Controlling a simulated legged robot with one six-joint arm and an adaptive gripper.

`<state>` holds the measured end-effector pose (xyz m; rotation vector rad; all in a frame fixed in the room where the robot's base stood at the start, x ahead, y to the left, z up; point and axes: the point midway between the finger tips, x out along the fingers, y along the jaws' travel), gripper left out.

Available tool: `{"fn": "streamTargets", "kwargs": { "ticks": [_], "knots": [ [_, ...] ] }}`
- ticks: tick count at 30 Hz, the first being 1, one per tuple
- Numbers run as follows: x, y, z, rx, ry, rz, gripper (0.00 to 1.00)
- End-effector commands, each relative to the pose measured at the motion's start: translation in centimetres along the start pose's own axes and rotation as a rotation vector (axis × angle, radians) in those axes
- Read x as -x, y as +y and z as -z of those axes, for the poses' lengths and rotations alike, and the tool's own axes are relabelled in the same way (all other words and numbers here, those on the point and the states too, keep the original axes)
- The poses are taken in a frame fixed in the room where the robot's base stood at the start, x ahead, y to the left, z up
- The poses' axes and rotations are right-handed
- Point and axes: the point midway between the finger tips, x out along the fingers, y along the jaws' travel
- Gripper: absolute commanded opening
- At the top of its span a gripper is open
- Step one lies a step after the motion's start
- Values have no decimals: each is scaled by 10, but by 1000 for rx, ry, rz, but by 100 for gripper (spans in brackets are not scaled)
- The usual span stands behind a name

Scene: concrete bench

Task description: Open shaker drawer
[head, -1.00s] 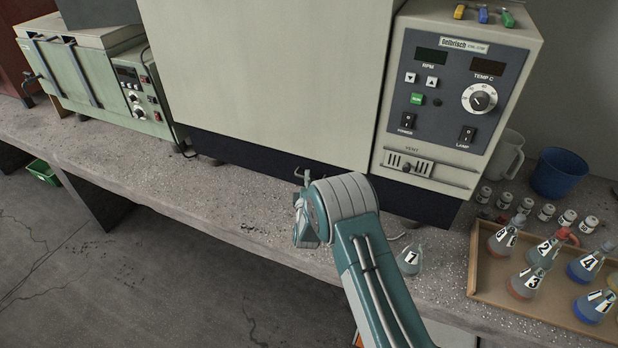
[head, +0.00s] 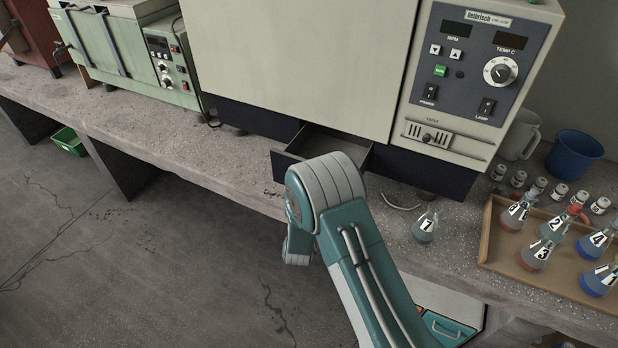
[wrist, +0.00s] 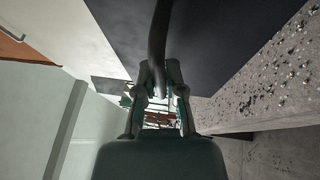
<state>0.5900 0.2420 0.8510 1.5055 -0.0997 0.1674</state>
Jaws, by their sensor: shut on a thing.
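The shaker (head: 290,60) is a large cream cabinet with a dark base. Its dark drawer (head: 285,162) is pulled partly out of that base, with the hollow inside showing between the drawer walls. In the wrist view, my gripper (wrist: 161,85) is shut on the dark curved drawer handle (wrist: 158,35), which passes between the fingers. The dark drawer front (wrist: 215,35) fills the top of that view. In the head view my own arm covers the gripper, the handle and the right part of the drawer front.
A flask marked 7 (head: 426,226) stands on the concrete bench (head: 225,165), right of my arm. A wooden tray (head: 488,245) of numbered flasks, small vials, a white jug (head: 519,138) and a blue cup (head: 573,158) are farther right. Floor lies open before the bench.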

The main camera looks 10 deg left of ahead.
Motion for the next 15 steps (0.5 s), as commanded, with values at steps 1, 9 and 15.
{"fn": "streamTargets", "kwargs": {
  "ticks": [1, 9, 15],
  "knots": [
    [5, -4, 3, 4, 10, 13, 0],
    [8, -4, 4, 5, 12, 15, 0],
    [9, -5, 4, 5, 12, 15, 40]
  ]
}}
